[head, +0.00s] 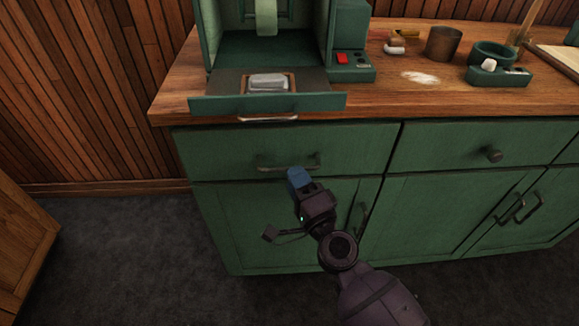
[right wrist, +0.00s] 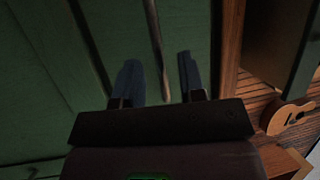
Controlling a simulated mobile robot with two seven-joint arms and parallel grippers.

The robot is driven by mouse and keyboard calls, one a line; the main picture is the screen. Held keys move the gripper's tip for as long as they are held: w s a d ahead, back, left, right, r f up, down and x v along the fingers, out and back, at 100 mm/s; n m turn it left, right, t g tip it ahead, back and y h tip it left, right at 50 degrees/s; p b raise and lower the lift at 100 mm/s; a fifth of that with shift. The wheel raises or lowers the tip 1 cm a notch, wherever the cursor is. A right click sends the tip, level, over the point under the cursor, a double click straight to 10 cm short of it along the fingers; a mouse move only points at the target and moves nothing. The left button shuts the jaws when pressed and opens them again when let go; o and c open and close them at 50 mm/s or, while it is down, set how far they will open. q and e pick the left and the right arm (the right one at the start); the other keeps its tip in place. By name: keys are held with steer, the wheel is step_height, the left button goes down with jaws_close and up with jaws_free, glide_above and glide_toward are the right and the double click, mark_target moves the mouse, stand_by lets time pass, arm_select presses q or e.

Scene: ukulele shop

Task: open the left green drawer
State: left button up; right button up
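The left green drawer (head: 225,150) sits under the wooden counter, and its front looks flush with the cabinet. Its dark bar handle (head: 270,166) runs level across the front. My right gripper (head: 299,180), with blue fingers, is at the right part of this handle and hides some of it. In the right wrist view the two fingers (right wrist: 160,80) are apart, and the handle (right wrist: 154,35) shows in the gap between them, not visibly touched by either. How deep the handle lies between the fingers is hard to tell. My left gripper is out of view.
A door (head: 235,215) with its own handle is below the drawer. A round-knobbed drawer (head: 440,145) is to the right. Above, a green machine's tray (head: 215,103) juts over the counter (head: 400,95). A ukulele (right wrist: 290,117) shows in the right wrist view.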

steer(key=shift+x, duration=1.85)
jaws_close()
